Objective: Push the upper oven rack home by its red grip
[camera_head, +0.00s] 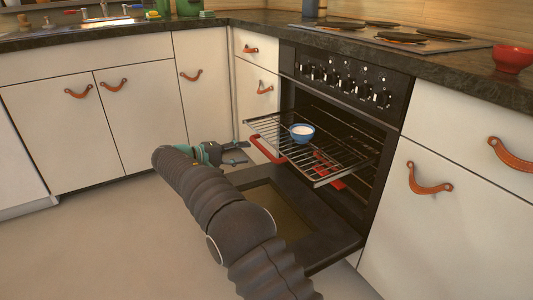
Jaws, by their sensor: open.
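The upper oven rack (336,160) is a wire rack sticking well out of the open oven (345,95). Its red grip (263,150) runs along the rack's front edge, at the left in the picture. My gripper (243,153), dark with teal parts, is just left of the red grip, its fingers pointing right towards it. The jaws are open and hold nothing. I cannot tell whether a fingertip touches the grip.
A small blue bowl (302,139) with white inside stands on the upper rack. Another red grip (326,163) shows below it, inside the oven. The oven door (325,240) is folded down under the rack, and my arm crosses in front of it. Open floor (100,255) lies left.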

